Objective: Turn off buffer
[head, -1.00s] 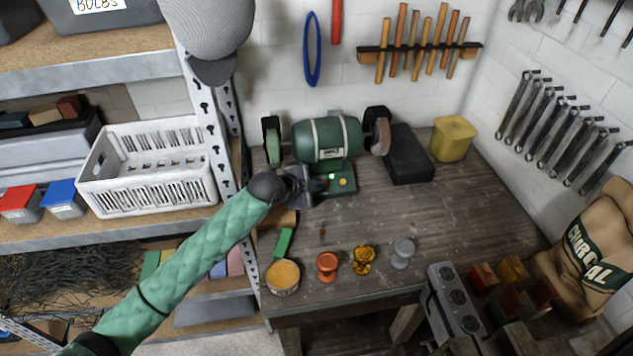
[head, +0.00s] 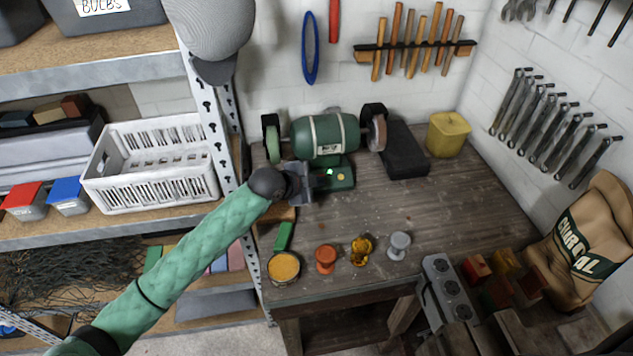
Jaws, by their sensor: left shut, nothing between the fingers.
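The buffer is a green bench machine (head: 326,136) with a wheel at each end, at the back of the wooden workbench. Its base (head: 343,178) sticks out in front, with a lit green light (head: 331,172) and a yellow button (head: 341,177) on it. My left gripper (head: 314,181) is shut and empty, at the left front of the base. Its fingers cover the left part of the base, so any control there is hidden. I cannot tell whether the fingertips touch the base. My right gripper is not in view.
A black block (head: 404,152) and a yellow tin (head: 448,134) stand right of the buffer. An open can (head: 284,267) and several small pedestal-shaped items (head: 326,259) line the bench front. A metal shelf with a white basket (head: 148,165) stands left. The bench's right middle is clear.

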